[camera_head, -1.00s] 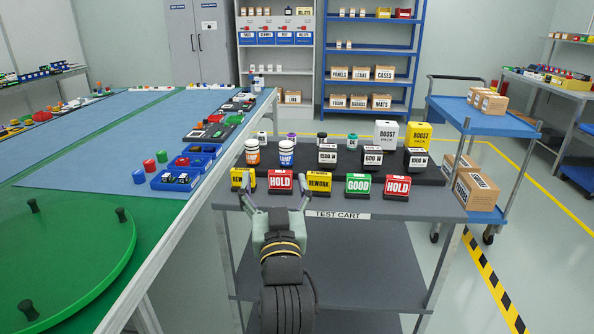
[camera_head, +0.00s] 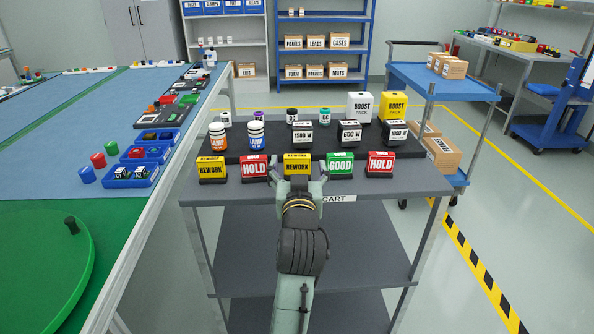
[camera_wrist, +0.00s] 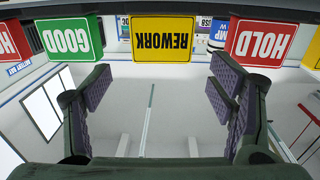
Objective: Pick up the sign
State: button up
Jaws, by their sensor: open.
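Several signs stand in a row along the front of the test cart: a yellow REWORK sign (camera_head: 211,169) at the left end, a red HOLD sign (camera_head: 255,168), a yellow REWORK sign (camera_head: 297,167) in the middle, a green GOOD sign (camera_head: 340,165) and a red HOLD sign (camera_head: 380,164) at the right. My gripper (camera_head: 297,184) is open and empty, just in front of the middle REWORK sign, whose base it partly hides. In the wrist view this REWORK sign (camera_wrist: 163,40) appears upside down, centred beyond the spread fingers (camera_wrist: 160,86) and apart from them.
The neighbouring red HOLD (camera_wrist: 263,42) and green GOOD (camera_wrist: 68,40) signs stand close on either side. Behind the row, a dark raised step (camera_head: 270,147) carries bottles and boxes. The turntable line (camera_head: 40,235) lies left; a blue trolley (camera_head: 445,82) stands right.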

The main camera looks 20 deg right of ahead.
aim_at(297, 158)
jog(key=p+x, duration=0.1)
jog(key=x, duration=0.4)
jog(key=shift+w+p, duration=0.15)
jog(key=shift+p, duration=0.2)
jog(key=shift+c, duration=0.2)
jog(key=c, duration=1.3)
